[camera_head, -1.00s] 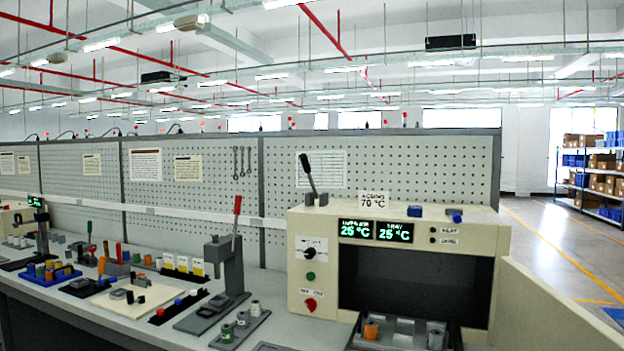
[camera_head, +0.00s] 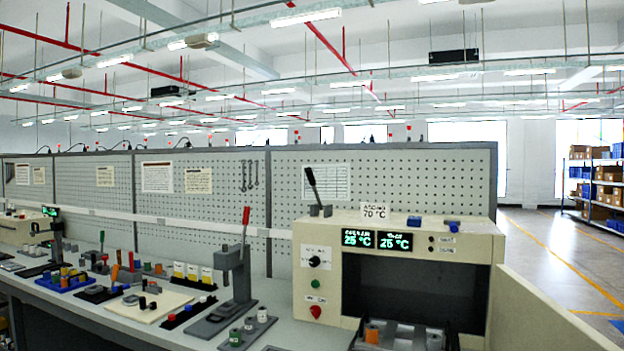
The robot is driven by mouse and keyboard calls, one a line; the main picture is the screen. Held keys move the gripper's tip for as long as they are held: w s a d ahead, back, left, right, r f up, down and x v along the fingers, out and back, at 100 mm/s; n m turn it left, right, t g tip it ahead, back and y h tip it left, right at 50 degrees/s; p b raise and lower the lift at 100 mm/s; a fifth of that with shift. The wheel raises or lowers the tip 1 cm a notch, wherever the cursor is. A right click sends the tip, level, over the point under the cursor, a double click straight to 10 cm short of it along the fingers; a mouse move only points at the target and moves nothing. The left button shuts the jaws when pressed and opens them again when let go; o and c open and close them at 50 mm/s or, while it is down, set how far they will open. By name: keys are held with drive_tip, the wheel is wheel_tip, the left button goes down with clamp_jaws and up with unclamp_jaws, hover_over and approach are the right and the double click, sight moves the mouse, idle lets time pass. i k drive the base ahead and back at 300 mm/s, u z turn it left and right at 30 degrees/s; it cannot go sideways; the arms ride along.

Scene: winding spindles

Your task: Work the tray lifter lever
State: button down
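A lever with a black handle (camera_head: 311,181) stands on top of the cream oven-like cabinet (camera_head: 470,283), in a small grey bracket (camera_head: 320,211). Its handle leans up and to the left. No label naming it the tray lifter lever can be read. A dark tray (camera_head: 402,335) with an orange spool (camera_head: 372,334) and a grey spool (camera_head: 434,340) sits low at the cabinet's open front, cut off by the bottom edge. My gripper is not in view.
The cabinet's door (camera_head: 545,315) stands open at the right. A press with a red-handled lever (camera_head: 245,228) stands left of the cabinet. Small parts, spools and holders crowd the bench further left. A pegboard (camera_head: 400,175) rises behind; open floor lies at the right.

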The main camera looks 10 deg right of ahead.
sight(309, 174)
drive_tip(key=k, duration=0.25)
drive_tip(key=z, duration=0.55)
drive_tip(key=i, duration=0.9)
drive_tip(key=z, duration=1.05)
drive_tip(key=k, duration=0.15)
drive_tip(key=u, duration=2.95)
